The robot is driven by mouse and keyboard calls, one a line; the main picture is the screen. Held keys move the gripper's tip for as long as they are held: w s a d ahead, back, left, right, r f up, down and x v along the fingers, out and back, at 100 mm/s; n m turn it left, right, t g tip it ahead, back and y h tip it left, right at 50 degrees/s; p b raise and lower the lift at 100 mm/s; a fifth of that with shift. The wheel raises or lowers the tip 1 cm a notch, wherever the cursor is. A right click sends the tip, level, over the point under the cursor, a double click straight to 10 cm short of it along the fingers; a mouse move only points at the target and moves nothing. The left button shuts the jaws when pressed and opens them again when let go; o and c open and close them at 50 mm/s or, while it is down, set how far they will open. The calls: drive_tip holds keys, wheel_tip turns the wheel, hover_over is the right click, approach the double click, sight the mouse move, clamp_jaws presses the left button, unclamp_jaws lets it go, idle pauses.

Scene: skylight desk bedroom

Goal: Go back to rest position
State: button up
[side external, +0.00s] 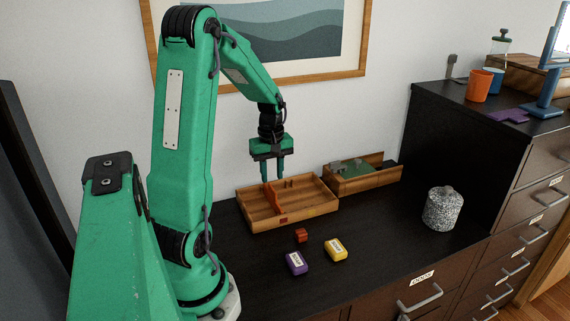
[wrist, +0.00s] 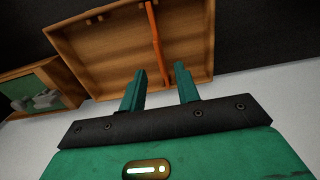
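My gripper (side external: 274,181) hangs pointing down from the green arm, above the back part of the wooden divided tray (side external: 257,221). Its two green fingers stand apart with nothing between them. In the wrist view the gripper (wrist: 160,67) also shows open and empty, with the tray (wrist: 103,78) beyond its fingertips. An orange divider (wrist: 157,45) splits the tray, and the parts of its floor that show look bare.
A red-orange block (side external: 301,236), a purple box (side external: 297,263) and a yellow box (side external: 336,249) lie on the dark desk before the tray. A second wooden box (side external: 362,183) stands behind right. A speckled canister (side external: 443,209) stands farther right by the tall drawer cabinet (side external: 461,135).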

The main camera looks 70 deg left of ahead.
idle(0.4)
drive_tip(key=s+d+r+m+t, duration=0.1)
drive_tip(key=d+r+m+t, duration=0.1)
drive_tip(key=d+r+m, duration=0.2)
drive_tip(key=s+d+r+m+t, duration=0.1)
drive_tip(key=d+r+m, duration=0.4)
drive_tip(key=d, duration=0.8)
drive_tip(key=s+d+r+m+t, duration=0.2)
drive_tip(key=d+r+m, duration=0.3)
drive_tip(key=d+m, duration=0.4)
drive_tip(key=shift+s+d+r+t, duration=0.15)
drive_tip(key=shift+d+r+t, duration=0.05)
drive_tip(key=shift+r+t, duration=0.1)
